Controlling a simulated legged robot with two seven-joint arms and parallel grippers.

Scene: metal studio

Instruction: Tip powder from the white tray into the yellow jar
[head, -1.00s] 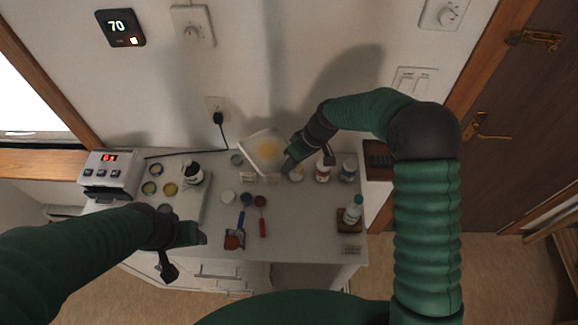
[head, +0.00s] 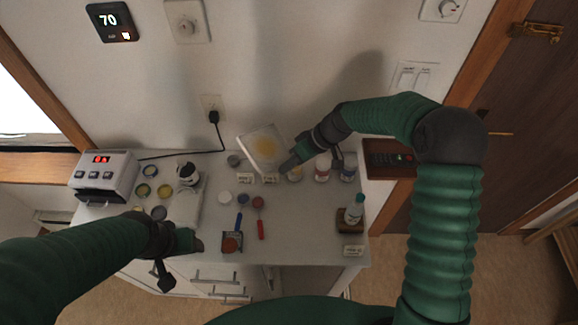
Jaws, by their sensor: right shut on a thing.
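The white tray (head: 272,132) is tilted near the back of the counter, with a yellow powder patch on its face. My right gripper (head: 287,166) is shut on the tray's right lower edge. A small jar (head: 296,175) stands just under the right gripper and is partly hidden; I cannot tell for sure whether it is the yellow jar. Small round pots with yellowish rims or contents, one at the left (head: 165,191), sit on the counter. My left gripper (head: 180,260) is open and empty at the counter's front left edge.
A white device with a red display (head: 104,172) stands at the left. Bottles (head: 322,168) stand right of the tray. A dropper bottle sits on a wooden block (head: 349,226). A blue and a red spoon (head: 260,227) lie mid-counter.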

